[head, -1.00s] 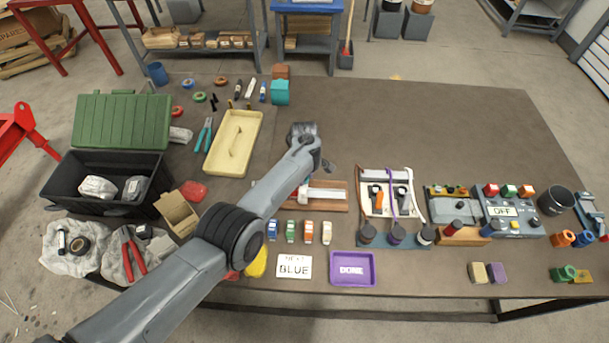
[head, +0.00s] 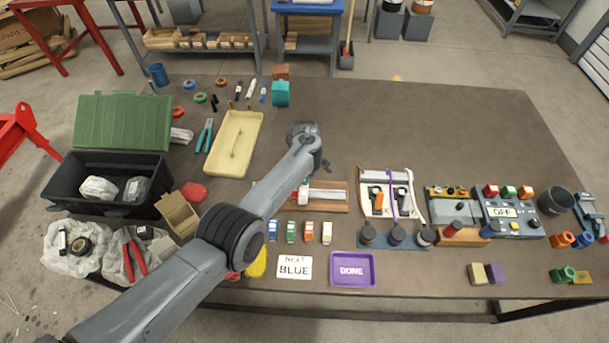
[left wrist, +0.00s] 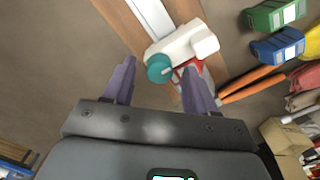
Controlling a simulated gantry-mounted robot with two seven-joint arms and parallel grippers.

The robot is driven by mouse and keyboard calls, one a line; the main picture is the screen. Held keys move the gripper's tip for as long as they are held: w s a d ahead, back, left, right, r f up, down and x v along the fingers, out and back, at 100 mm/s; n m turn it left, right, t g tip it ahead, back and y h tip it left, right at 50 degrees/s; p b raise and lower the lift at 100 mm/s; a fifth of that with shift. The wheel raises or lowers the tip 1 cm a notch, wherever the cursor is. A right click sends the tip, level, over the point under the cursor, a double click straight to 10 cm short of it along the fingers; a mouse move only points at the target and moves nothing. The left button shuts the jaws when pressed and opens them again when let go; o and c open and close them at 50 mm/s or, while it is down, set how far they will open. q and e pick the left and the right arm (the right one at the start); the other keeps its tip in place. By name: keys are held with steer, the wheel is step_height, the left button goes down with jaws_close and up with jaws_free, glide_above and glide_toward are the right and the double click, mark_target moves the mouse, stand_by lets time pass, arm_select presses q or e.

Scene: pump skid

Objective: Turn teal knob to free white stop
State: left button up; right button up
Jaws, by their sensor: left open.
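The teal knob (left wrist: 159,68) sits on the near side of the white stop (left wrist: 186,44) in the left wrist view. The stop is on a pale rail (left wrist: 154,17) fixed along a wooden board (left wrist: 122,18). My left gripper (left wrist: 159,75) is open, its two purple-grey fingers on either side of the knob in the picture. I cannot tell whether they touch it. In the head view my left arm hides most of the stop and the knob; the right part of the rail (head: 328,195) and board (head: 340,207) shows. My right gripper is not in view.
Small coloured blocks (head: 291,231) stand in a row before the board. A "NEXT BLUE" card (head: 294,267) and a purple "DONE" tray (head: 353,283) lie nearer the front edge. A cable rack (head: 377,209) stands right of the board.

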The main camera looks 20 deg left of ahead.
arm_select(q)
step_height(320, 180, up, 8)
steer(key=p, duration=0.3)
steer(key=shift+r, duration=0.15)
steer(key=shift+r+p, duration=0.3)
steer(key=shift+r, duration=0.6)
